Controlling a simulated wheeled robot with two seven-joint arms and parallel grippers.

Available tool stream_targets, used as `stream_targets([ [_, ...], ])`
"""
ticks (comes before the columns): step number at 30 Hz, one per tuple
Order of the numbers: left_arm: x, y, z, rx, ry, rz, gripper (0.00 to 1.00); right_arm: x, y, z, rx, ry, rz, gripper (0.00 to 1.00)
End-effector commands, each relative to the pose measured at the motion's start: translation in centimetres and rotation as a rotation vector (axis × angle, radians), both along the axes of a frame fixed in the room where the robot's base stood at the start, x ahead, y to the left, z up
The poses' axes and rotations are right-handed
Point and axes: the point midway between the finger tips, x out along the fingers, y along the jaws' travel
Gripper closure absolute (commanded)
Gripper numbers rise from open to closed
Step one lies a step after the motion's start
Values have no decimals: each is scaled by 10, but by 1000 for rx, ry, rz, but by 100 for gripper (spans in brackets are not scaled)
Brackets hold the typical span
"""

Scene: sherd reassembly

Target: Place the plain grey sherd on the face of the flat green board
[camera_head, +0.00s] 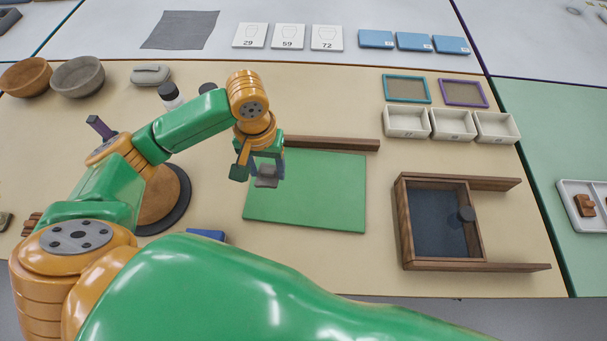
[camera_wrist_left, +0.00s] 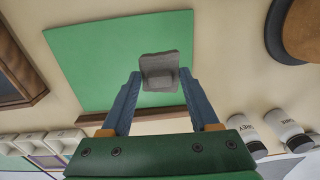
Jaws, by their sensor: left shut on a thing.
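The plain grey sherd (camera_head: 266,177) is between the fingers of my left gripper (camera_head: 262,172). In the left wrist view the grey sherd (camera_wrist_left: 159,70) sits between the two blue-grey fingertips of the left gripper (camera_wrist_left: 160,80), which is shut on it. The flat green board (camera_head: 318,195) lies on the table, and the sherd shows over its upper left part. The green board also fills the middle of the left wrist view (camera_wrist_left: 95,65). I cannot tell whether the sherd touches the board. My right gripper is not in view.
A brown wooden bar (camera_head: 335,144) runs along the board's far edge. A wooden frame with a dark inset (camera_head: 402,225) stands to the right. A round dark turntable (camera_head: 180,207) lies left of the board. White bins (camera_head: 405,135) stand at the back right.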

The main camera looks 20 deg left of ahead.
Motion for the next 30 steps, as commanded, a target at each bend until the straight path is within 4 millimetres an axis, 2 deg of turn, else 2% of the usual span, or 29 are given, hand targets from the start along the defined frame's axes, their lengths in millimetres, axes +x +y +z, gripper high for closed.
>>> stream_targets([
  [1,12,-12,-6,-3,0,-3,94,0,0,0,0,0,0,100],
  [3,24,-21,-29,1,2,-1,94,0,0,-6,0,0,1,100],
  [7,40,-34,-53,1,0,0,94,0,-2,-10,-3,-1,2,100],
  [11,49,-41,-70,2,0,-1,94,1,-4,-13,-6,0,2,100],
  [15,49,-40,-94,3,1,0,94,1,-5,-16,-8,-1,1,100],
  [26,49,-40,-99,1,-2,0,94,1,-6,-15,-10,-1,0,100],
  [27,49,-40,-98,1,-2,0,31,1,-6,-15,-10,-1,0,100],
  [30,49,-40,-98,1,-2,0,8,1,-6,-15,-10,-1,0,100],
])
